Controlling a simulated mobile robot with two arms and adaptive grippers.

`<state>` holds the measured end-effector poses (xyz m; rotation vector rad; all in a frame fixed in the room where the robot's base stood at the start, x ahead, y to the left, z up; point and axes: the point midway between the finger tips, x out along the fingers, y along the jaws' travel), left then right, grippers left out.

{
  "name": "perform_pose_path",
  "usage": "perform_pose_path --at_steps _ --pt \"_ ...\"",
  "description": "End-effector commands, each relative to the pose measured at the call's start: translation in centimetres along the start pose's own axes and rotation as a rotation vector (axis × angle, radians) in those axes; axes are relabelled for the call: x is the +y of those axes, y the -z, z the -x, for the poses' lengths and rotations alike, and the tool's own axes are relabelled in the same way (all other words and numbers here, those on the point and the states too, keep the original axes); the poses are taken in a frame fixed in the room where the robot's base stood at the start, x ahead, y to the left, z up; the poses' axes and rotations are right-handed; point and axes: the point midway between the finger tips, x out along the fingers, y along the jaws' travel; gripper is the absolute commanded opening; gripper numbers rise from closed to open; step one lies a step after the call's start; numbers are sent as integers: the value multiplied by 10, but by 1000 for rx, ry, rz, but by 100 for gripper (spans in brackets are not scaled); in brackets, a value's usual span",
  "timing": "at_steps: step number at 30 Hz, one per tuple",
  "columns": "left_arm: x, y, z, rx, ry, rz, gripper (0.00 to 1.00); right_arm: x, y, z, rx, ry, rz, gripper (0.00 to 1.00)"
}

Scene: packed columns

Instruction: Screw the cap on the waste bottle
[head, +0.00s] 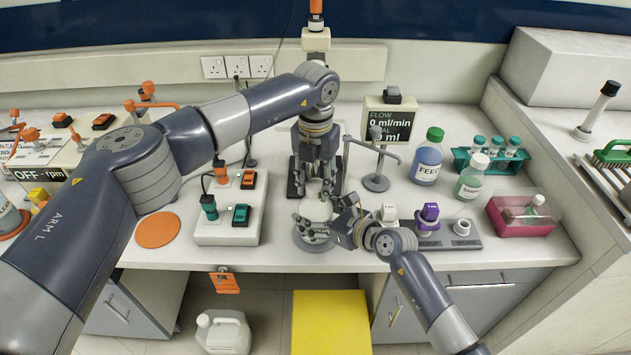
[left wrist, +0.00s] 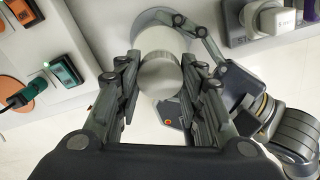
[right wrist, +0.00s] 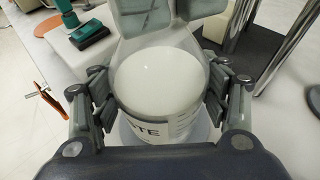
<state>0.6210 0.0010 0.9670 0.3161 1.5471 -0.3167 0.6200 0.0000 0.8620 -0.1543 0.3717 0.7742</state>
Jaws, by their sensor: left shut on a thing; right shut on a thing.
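The waste bottle (head: 314,212) is a clear, pale bottle standing upright near the front edge of the bench. Its white contents and part of its label show in the right wrist view (right wrist: 160,85). My right gripper (head: 318,228) is shut around the bottle's body from the front right. My left gripper (head: 317,192) points down over the bottle's top. In the left wrist view, it is shut on a round whitish cap (left wrist: 160,73), directly above the bottle. The left fingers hide the neck in the right wrist view, so I cannot tell how far the cap is seated.
A switch box (head: 228,228) and an orange disc (head: 158,230) are to the left. A grey tray (head: 440,240) with small blocks stands close at right. The feed bottle (head: 427,163), another bottle (head: 471,180) and a pink box (head: 520,220) are farther right.

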Motion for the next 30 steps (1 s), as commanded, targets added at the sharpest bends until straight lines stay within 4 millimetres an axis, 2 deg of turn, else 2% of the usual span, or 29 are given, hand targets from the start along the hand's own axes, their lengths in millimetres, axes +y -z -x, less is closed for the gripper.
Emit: perform_pose_path --at_steps 2,10,14,15,17,30 --pt "0 0 0 0 -1 -52 7 1 4 0 8 -3 -1 2" --pt "0 0 -1 0 0 -436 7 1 4 0 8 -3 -1 2" --pt "0 0 -1 0 0 -422 7 1 4 0 7 -3 -1 2" --pt "0 0 -1 0 0 -421 40 1 4 0 7 -3 -1 2" --pt "0 0 -1 0 0 -421 54 1 4 0 7 -3 -1 2" --pt "0 0 5 -1 0 -419 56 1 4 0 7 -2 -1 2"
